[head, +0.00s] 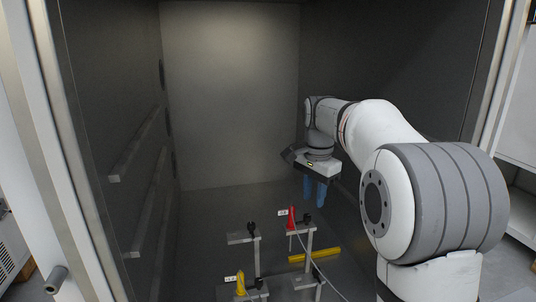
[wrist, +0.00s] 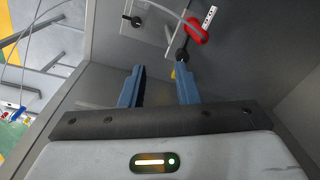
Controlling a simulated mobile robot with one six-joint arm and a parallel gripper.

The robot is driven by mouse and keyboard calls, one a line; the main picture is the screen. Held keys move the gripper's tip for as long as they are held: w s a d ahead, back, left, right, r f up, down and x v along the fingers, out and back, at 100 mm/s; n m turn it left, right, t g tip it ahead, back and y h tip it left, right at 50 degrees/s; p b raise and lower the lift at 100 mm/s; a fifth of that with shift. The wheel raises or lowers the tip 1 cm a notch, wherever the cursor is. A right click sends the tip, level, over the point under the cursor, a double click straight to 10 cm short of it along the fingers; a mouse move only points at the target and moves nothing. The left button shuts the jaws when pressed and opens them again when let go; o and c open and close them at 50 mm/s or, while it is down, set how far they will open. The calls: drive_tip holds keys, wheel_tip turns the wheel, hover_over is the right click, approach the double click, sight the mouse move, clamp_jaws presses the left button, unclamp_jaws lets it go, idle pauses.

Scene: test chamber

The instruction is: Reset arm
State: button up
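My arm reaches into the grey test chamber from the right. My gripper (head: 315,190) hangs over the chamber floor with its two blue fingers pointing down. In the wrist view, my gripper (wrist: 160,70) has a clear gap between its fingers and nothing is held there. In the head view, the fingers are above and a little right of a red connector (head: 292,217) on a metal stand. The red connector also shows past the fingertips in the wrist view (wrist: 197,30), apart from them.
Metal stands rise from the chamber floor. A yellow connector (head: 240,284) is on the front left one. A yellow bar (head: 314,255) lies low near the stands, and a thin grey cable (head: 325,277) runs forward. Rails (head: 140,145) line the left wall. The upper middle is free.

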drive_tip(key=s+f+n+t, duration=0.1)
drive_tip(key=s+f+n, duration=0.2)
drive_tip(key=s, duration=0.6)
drive_tip(key=s+f+n+t+b, duration=0.1)
drive_tip(key=s+f+n, duration=0.3)
drive_tip(key=s, duration=0.5)
drive_tip(key=s+f+n, duration=0.3)
drive_tip(key=s+f, duration=0.1)
drive_tip(key=s, duration=0.6)
drive_tip(key=shift+d+n+t, duration=0.15)
drive_tip(key=shift+n+t, duration=0.25)
